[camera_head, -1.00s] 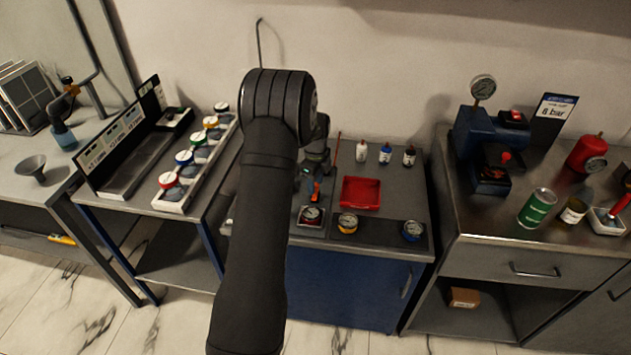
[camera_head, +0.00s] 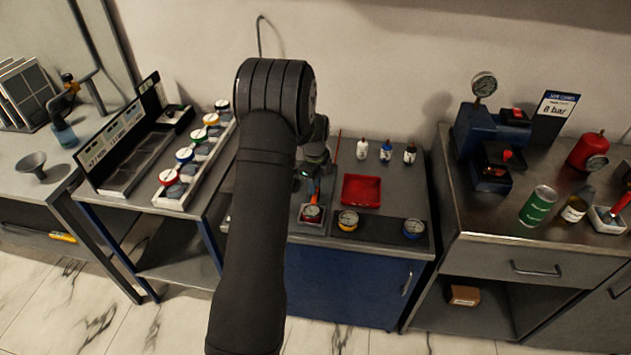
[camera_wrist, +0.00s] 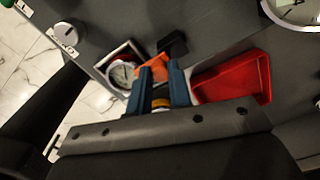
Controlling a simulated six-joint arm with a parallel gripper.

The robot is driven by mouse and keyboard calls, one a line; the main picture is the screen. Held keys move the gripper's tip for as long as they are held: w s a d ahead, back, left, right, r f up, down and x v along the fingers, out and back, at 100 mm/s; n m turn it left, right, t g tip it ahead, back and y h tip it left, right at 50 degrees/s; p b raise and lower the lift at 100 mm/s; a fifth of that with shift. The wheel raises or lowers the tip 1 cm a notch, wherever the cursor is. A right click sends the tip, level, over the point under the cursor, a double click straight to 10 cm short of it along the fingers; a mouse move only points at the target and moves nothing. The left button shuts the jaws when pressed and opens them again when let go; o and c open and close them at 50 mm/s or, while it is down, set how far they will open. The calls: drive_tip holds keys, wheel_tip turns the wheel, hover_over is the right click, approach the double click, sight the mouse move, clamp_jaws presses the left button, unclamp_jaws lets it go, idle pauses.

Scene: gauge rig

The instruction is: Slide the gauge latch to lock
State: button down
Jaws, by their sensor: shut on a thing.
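A round gauge (camera_head: 311,213) with a red rim and pale dial sits in a square holder at the front of the blue cabinet's top. In the wrist view the gauge (camera_wrist: 122,73) lies in its light-edged holder. An orange latch piece (camera_wrist: 152,72) is beside the gauge, at the holder's edge. My gripper (camera_wrist: 157,76) has its two blue fingers shut on the orange latch, next to the gauge. In the head view my gripper (camera_head: 314,188) is just behind the gauge, partly hidden by my arm. The contact at the fingertips is small and partly hidden.
A red tray (camera_head: 361,190) lies right of my gripper. Small bottles (camera_head: 386,151) stand at the back. A black block (camera_wrist: 173,44) is near the latch in the wrist view.

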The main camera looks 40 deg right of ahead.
drive_tip(key=c, duration=1.3)
unclamp_jaws()
drive_tip(key=shift+s+a, duration=0.15)
drive_tip(key=shift+r, duration=0.1)
wheel_tip(320, 180, up, 17)
drive_tip(key=shift+r, duration=0.1)
wheel_tip(320, 180, down, 17)
drive_tip(key=shift+f, duration=0.15)
